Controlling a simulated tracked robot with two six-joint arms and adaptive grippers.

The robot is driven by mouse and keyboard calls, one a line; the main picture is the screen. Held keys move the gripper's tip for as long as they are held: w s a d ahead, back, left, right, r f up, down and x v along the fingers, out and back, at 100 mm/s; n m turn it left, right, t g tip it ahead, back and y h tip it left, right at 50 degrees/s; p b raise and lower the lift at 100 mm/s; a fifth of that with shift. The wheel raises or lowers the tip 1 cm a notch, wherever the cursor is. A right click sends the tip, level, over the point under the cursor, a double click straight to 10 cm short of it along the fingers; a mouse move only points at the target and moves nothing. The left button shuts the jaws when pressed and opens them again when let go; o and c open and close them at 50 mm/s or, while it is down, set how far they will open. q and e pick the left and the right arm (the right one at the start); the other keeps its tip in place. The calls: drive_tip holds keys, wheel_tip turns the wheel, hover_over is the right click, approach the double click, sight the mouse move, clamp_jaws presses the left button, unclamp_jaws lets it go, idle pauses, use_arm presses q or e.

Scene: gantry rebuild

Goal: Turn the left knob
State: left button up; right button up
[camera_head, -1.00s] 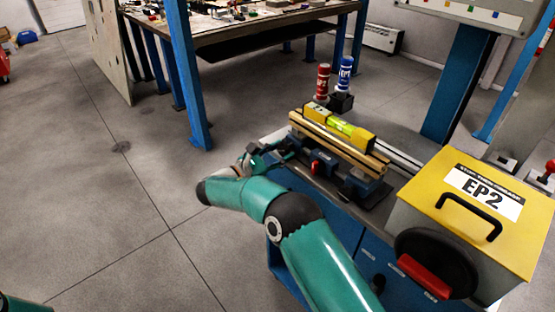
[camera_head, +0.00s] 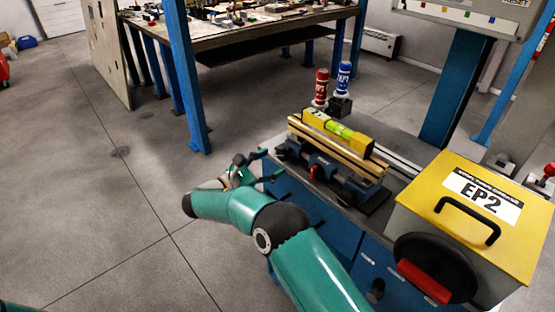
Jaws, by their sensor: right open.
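My right gripper (camera_head: 262,167) is open and empty at the left edge of the blue bench (camera_head: 345,238), left of a blue vise-like fixture (camera_head: 345,182). A small red part (camera_head: 318,172) shows on the front of this fixture; I cannot tell whether it is a knob. A black round wheel (camera_head: 418,255) with a red grip (camera_head: 424,281) is on the front of the yellow-topped EP2 box (camera_head: 478,190). No part is clearly marked as the left knob. My left gripper is not in view; only a sliver of teal shows at the lower left corner.
A yellow level (camera_head: 338,130) lies on wooden strips on the fixture. A red can (camera_head: 321,87) and a blue can (camera_head: 343,76) stand behind it. A blue post (camera_head: 183,75) and a worktable (camera_head: 235,33) are farther back. The floor at left is clear.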

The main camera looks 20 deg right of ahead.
drive_tip(key=v, duration=0.8)
drive_tip(key=shift+s+a, duration=0.2)
drive_tip(key=shift+a, duration=0.1)
